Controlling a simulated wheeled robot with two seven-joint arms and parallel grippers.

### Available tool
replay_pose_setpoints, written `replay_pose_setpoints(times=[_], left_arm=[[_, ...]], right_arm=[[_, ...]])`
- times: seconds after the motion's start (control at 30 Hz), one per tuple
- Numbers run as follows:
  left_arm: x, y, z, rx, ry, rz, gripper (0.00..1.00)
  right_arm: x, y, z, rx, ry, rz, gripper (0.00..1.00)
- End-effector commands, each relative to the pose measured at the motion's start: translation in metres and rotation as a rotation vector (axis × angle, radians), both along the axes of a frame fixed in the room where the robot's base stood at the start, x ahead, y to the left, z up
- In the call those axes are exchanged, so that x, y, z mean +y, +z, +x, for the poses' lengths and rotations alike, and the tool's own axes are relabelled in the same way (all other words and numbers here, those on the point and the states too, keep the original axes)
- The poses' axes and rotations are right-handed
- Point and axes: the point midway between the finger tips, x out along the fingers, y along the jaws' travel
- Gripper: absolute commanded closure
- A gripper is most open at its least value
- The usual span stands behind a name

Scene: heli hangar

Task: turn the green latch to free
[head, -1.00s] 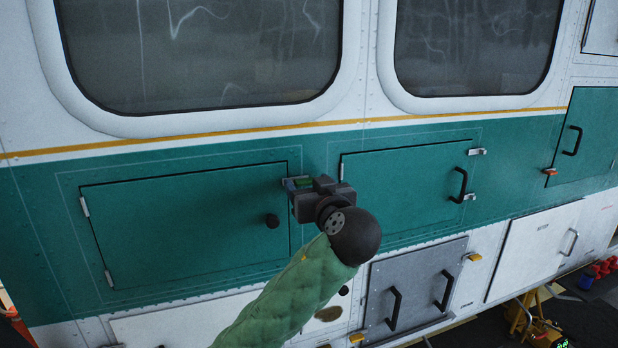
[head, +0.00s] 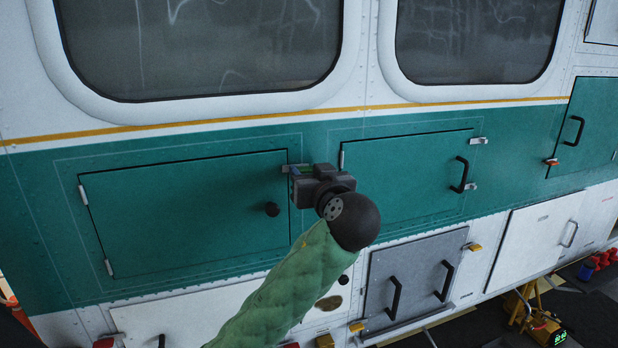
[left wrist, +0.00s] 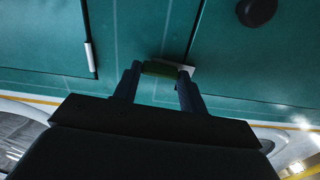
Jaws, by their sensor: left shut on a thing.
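The green latch (head: 304,168) sits at the upper right corner of the left teal hatch door (head: 185,215), and my gripper mostly hides it in the head view. In the left wrist view the green latch (left wrist: 160,68) lies crosswise between the two fingertips, with a pale metal plate (left wrist: 187,69) at its right end. My left gripper (head: 297,177) is shut on the latch; its fingers also show in the left wrist view (left wrist: 159,74). The latch's exact angle is hard to tell in the head view. My right gripper is in neither view.
The left door has a round black knob (head: 272,209) and hinges on its left edge. A second teal door (head: 400,180) with a black handle (head: 460,174) and silver latches is close on the right. A grey panel (head: 415,285) with two black handles is below.

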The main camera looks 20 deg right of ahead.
Motion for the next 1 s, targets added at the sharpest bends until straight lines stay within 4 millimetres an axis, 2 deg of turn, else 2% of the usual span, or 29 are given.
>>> replay_pose_setpoints(times=[0.03,0.3,0.4,0.53,0.73,1.0], left_arm=[[-0.001,-0.005,-0.001,0.002,-0.001,0.016,0.81],[-0.001,-0.005,-0.001,0.007,-0.001,0.167,0.81],[-0.001,-0.004,0.0,0.009,0.0,0.238,0.81],[-0.002,-0.002,0.0,0.013,0.0,0.348,0.81],[-0.002,-0.001,0.0,0.018,-0.002,0.537,0.81],[-0.003,-0.001,0.0,0.028,-0.002,0.795,0.81]], right_arm=[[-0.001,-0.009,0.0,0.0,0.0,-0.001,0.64],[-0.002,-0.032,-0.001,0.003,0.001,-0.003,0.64],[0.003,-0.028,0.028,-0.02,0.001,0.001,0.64],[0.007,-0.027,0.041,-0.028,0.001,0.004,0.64],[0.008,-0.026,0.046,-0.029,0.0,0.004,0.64],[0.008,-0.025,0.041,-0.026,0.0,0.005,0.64]])
